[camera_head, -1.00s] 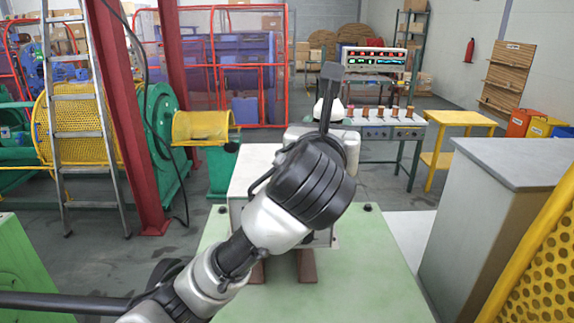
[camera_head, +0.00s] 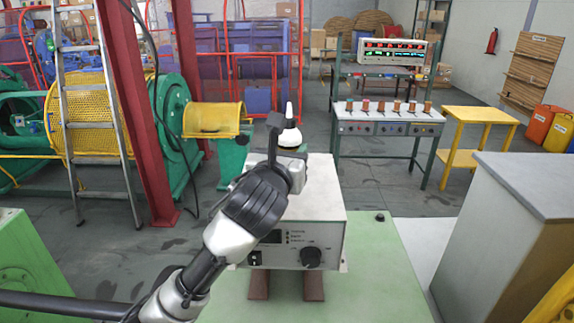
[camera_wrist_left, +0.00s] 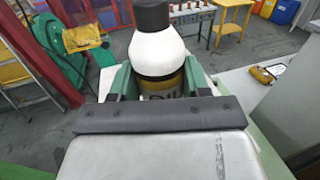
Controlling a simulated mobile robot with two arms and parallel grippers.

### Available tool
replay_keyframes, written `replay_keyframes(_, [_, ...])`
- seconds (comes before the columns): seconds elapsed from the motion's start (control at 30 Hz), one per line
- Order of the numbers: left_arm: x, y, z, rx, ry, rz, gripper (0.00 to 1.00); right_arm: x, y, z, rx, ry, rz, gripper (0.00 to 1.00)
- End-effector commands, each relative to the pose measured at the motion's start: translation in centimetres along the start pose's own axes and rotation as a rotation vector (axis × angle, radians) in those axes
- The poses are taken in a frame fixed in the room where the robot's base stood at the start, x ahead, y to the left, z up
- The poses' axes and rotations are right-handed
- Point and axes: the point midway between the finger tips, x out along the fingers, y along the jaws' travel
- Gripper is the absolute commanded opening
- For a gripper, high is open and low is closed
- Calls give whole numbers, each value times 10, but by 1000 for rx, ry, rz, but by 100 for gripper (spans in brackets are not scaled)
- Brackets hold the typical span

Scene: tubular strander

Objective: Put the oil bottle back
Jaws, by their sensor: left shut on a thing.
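In the left wrist view the bottle (camera_wrist_left: 158,52) stands between the two green fingers, with a dark band and a yellowish lower part. My left gripper (camera_head: 288,158) is shut on it, over the white control box (camera_head: 320,225). The bottle's lower part is hidden by the gripper, so I cannot tell whether it touches the box. My right gripper is not in view.
The box stands on a light green surface (camera_head: 385,285). A grey cabinet (camera_head: 500,230) is at the right. Behind are a test bench (camera_head: 385,125) and a yellow table (camera_head: 480,118). A red post (camera_head: 140,130) and a ladder (camera_head: 92,120) stand at the left.

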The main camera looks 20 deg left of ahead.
Motion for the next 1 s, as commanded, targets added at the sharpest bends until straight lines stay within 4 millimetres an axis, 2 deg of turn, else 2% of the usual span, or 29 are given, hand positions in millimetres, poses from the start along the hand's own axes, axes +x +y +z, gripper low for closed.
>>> replay_keyframes(0.1, [1,3,-6,-1,0,-1,19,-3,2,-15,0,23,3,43])
replay_keyframes(0.2, [1,2,-18,-1,4,-1,19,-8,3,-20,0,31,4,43])
replay_keyframes(0.4, [1,3,-39,0,1,0,19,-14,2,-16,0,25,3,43])
replay_keyframes(0.6, [1,3,-42,0,-3,0,19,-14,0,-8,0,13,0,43])
replay_keyframes(0.8, [1,3,-44,1,-2,0,19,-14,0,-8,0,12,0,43])
replay_keyframes(0.83, [1,2,-45,0,-1,0,50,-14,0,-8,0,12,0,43])
replay_keyframes(1.0, [1,2,-44,0,-1,0,72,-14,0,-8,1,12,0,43])
